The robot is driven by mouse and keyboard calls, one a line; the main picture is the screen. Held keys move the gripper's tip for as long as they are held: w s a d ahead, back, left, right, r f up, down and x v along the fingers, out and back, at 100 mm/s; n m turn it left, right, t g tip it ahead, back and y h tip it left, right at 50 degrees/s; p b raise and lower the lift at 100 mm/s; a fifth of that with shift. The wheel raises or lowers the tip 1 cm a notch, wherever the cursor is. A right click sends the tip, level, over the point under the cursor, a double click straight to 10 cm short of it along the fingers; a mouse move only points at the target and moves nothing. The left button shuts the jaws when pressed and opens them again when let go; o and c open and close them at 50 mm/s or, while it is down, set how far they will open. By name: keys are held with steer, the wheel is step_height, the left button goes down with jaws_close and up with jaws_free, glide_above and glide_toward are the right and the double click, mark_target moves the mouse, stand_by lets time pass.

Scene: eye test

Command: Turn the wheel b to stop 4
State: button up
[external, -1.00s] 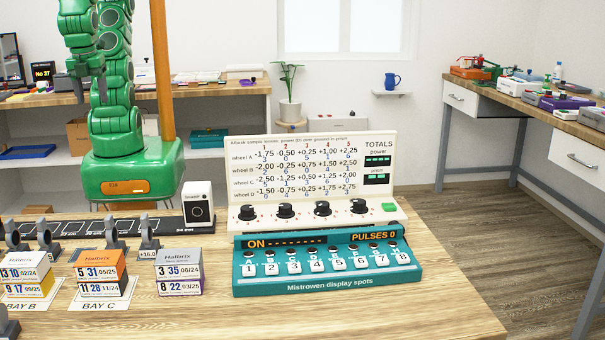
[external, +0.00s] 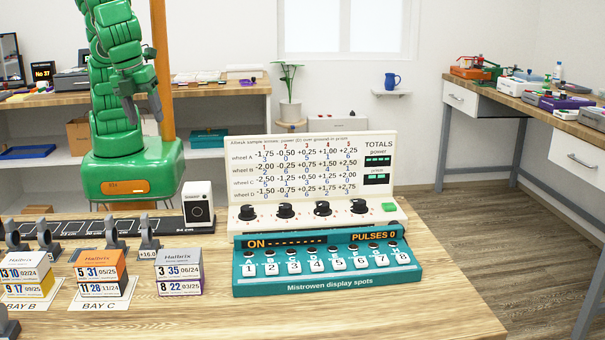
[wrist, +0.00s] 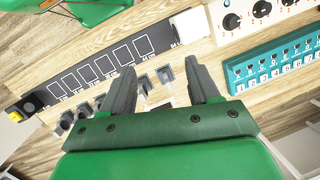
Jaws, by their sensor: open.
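The white wheel panel (external: 240,218) stands on the table with a printed chart of wheel rows A to D. Its front carries a row of black knobs; the second from the left (external: 285,211) seems to be wheel b, but its letter is too small to read. Its pointer setting is also unclear. In the wrist view the panel's left knobs show at the top right, the leftmost one (wrist: 231,22) clearest. My gripper (external: 143,109) is open and empty, high above the table, left of the panel and apart from it. Its fingers also show in the wrist view (wrist: 160,70).
A teal box with numbered keys (external: 328,280) sits in front of the panel, reading ON and PULSES 0. A white block (external: 198,203) stands left of the panel. Stacked small boxes (external: 179,272) and grey holders (external: 148,238) fill the left. The table's right front is clear.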

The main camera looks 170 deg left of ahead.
steer(key=w+a+f+m+y, duration=0.1)
steer(key=w+a+f, duration=0.2)
steer(key=a, duration=0.5)
steer(key=w+a+f+m, duration=0.2)
steer(key=a+f, duration=0.1)
steer(key=a, duration=0.5)
steer(key=m+g, duration=0.1)
steer(key=m, duration=0.2)
glide_toward(285, 206)
steer(key=shift+x, duration=4.35)
steer(key=shift+r, duration=0.1)
steer(key=c, duration=1)
steer(key=shift+c, duration=0.2)
